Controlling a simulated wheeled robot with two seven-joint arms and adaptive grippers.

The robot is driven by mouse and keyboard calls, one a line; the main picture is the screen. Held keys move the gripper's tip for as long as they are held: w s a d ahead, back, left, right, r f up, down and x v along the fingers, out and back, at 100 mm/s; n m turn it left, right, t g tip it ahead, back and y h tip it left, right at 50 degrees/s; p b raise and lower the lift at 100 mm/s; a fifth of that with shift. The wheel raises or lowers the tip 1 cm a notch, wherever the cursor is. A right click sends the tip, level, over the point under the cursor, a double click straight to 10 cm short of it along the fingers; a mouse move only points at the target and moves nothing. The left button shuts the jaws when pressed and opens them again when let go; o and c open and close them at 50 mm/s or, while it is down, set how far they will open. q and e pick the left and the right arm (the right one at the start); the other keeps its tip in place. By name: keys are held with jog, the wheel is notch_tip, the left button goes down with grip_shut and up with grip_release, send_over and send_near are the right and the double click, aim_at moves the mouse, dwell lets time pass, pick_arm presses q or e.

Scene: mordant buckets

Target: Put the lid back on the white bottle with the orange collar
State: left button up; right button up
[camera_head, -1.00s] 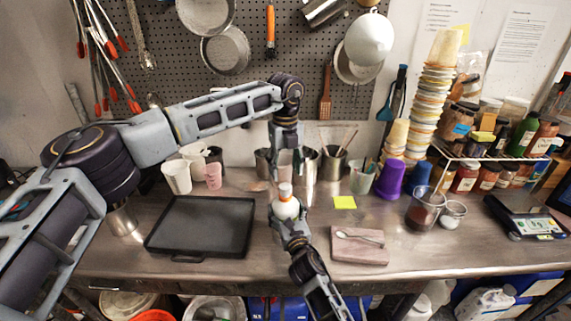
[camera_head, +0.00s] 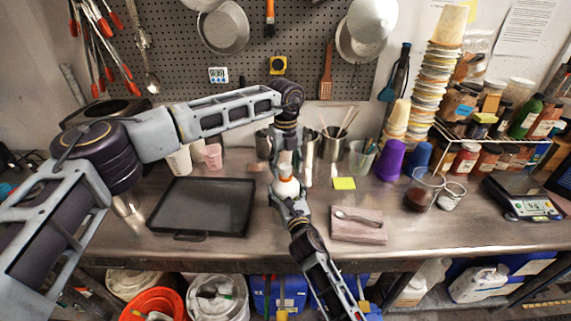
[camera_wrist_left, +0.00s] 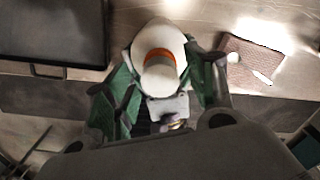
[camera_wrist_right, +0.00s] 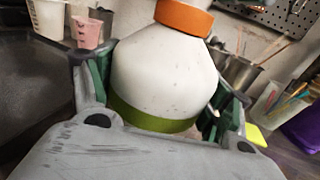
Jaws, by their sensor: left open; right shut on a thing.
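The white bottle (camera_head: 287,188) with the orange collar (camera_wrist_right: 184,17) stands upright above the metal table, left of the yellow note. My right gripper (camera_head: 290,208) is shut around its lower body, just above or at the green band (camera_wrist_right: 150,118). A white lid-like top (camera_wrist_left: 160,76) shows over the orange collar in the left wrist view; whether it is seated or loose I cannot tell. My left gripper (camera_head: 286,150) points down from above, open, with its green-padded fingers (camera_wrist_left: 165,92) on either side of the bottle's top. The right wrist view cuts off the bottle's top.
A black tray (camera_head: 203,232) lies to the left. A pinkish slab (camera_head: 358,232) with a spoon lies to the right, near a yellow note (camera_head: 344,183). Cups (camera_head: 211,156) and metal containers (camera_head: 332,148) stand close behind the grippers.

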pick_arm(q)
jog(key=c, duration=1.1)
jog(key=shift+m, duration=0.3)
jog(key=m, duration=0.4)
jog(key=shift+c, duration=0.3)
jog(key=shift+o, duration=0.2)
jog(key=m, duration=0.9)
jog(key=shift+m, duration=0.3)
jog(key=m, duration=0.5)
jog(key=o, duration=1.1)
